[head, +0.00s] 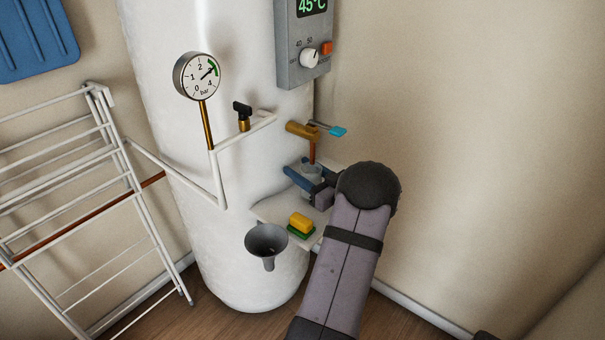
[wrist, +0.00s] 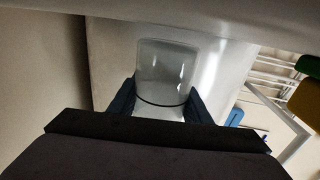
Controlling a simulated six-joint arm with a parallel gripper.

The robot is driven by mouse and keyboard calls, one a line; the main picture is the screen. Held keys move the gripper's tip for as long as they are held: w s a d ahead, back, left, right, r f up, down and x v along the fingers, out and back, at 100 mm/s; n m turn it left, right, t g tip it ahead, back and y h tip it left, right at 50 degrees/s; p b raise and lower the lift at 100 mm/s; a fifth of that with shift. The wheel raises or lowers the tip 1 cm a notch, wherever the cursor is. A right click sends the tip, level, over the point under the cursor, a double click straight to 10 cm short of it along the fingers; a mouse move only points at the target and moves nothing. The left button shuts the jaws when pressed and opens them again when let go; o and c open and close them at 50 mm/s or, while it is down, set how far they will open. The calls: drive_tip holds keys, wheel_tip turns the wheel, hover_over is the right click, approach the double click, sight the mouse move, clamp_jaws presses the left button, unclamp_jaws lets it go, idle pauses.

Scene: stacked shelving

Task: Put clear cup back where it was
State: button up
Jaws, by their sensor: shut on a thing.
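The clear cup (wrist: 167,75) is between the two blue fingers of my gripper (wrist: 160,103) in the wrist view. My gripper is shut on it. In the head view the cup (head: 312,171) shows small and partly hidden behind the fingers of my gripper (head: 309,182). It is below the brass tap (head: 303,131) with the light blue handle, close to the white tank. I cannot tell whether the cup touches a surface beneath it.
A light shelf (head: 270,208) on the tank holds a yellow sponge (head: 301,222) on a green base. A grey funnel (head: 267,242) hangs in front. White pipes (head: 217,170), a gauge (head: 201,76) and a drying rack (head: 75,180) are to the left. The right wall is bare.

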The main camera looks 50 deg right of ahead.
drive_tip(key=shift+s+f, duration=0.15)
drive_tip(key=shift+f, duration=0.35)
drive_tip(key=shift+f, duration=0.1)
drive_tip(key=shift+f, duration=0.15)
drive_tip(key=o, duration=1.1)
drive_tip(key=shift+c, duration=0.2)
drive_tip(key=shift+r, duration=0.3)
drive_tip(key=s, duration=0.4)
drive_tip(key=s+a, duration=0.1)
drive_tip(key=s, duration=0.3)
drive_tip(key=s+a, duration=0.1)
drive_tip(key=s, duration=0.3)
